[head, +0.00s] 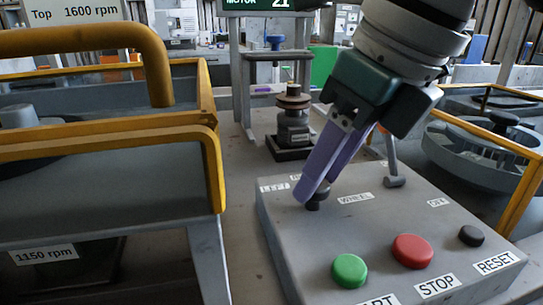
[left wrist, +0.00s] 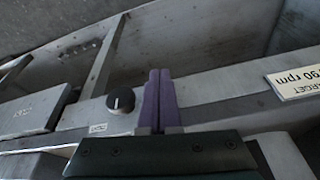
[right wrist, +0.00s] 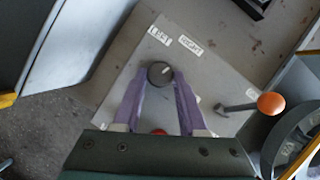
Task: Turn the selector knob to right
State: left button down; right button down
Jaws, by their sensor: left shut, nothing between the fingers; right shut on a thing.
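The selector knob (right wrist: 160,74) is a dark round knob with a small white mark, on a grey control box. In the right wrist view it sits between the purple fingertips of my right gripper (right wrist: 161,78), which is shut on it. The LEFT label (right wrist: 160,36) and the RIGHT label (right wrist: 190,45) lie just beyond it. In the head view my right gripper (head: 308,200) reaches down to the knob (head: 317,203), largely covering it and the RIGHT label. My left gripper (left wrist: 160,75) is shut and empty, with its fingers together, and is outside the head view.
The box (head: 375,225) also carries a green button (head: 349,270), a red button (head: 412,250), a black RESET button (head: 471,236) and a lever (head: 394,180). Yellow rails (head: 210,150) stand at left. Another black knob (left wrist: 121,100) is beside my left fingers.

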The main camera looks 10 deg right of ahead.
jog(key=shift+c, duration=2.3)
grip_release()
jog(key=shift+r, duration=0.15)
jog(key=v, duration=0.9)
jog(key=shift+r+p, duration=0.3)
jog(key=shift+s+d, duration=0.1)
